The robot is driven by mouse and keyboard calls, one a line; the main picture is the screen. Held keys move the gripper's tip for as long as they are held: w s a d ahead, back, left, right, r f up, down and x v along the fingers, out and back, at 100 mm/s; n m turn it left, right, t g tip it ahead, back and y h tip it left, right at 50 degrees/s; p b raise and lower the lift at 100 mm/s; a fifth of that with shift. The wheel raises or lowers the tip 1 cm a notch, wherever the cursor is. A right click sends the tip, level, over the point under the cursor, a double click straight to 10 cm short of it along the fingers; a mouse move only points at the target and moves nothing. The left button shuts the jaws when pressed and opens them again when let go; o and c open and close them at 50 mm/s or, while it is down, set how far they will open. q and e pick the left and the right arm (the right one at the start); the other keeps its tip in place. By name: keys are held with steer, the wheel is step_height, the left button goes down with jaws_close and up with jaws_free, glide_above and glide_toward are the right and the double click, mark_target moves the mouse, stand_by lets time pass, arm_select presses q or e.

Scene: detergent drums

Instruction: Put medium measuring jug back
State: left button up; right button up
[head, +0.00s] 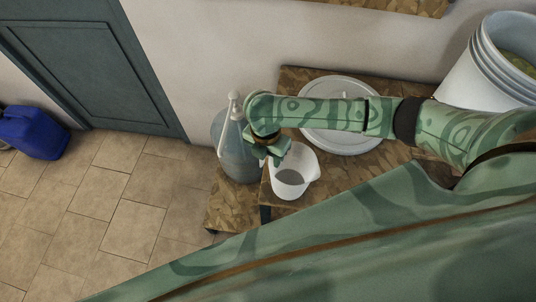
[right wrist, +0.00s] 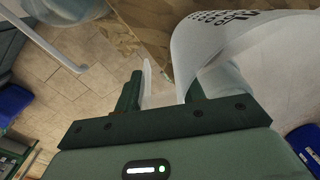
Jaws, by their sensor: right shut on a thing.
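The white measuring jug (head: 292,178) shows in the head view at the front edge of a wooden stand, open top up. It also fills the upper right of the right wrist view (right wrist: 225,45), with dark print on its side. My right gripper (head: 273,150) is shut on the jug at its left side; in the right wrist view the fingers (right wrist: 163,88) are close against its white plastic. I cannot tell whether the jug's base touches the stand. My left gripper is not in view.
A translucent pump bottle (head: 240,160) stands just left of the jug. A round white lid (head: 340,140) lies on the wooden stand (head: 295,78) behind it. A large white bucket (head: 465,80) is at right. A blue canister (head: 32,132) stands on the tiled floor at far left.

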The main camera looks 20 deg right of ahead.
steer(key=shift+f, duration=0.1)
steer(key=o, duration=1)
steer(key=shift+c, duration=0.2)
steer(key=r+p, duration=0.1)
steer(key=r, duration=0.3)
steer(key=r+p, duration=0.2)
steer(key=r, duration=0.2)
steer(key=r+p, duration=0.1)
steer(key=r, duration=0.3)
steer(key=shift+w+a+r+p, duration=0.2)
steer(key=shift+w+p, duration=0.05)
steer(key=shift+p, duration=0.1)
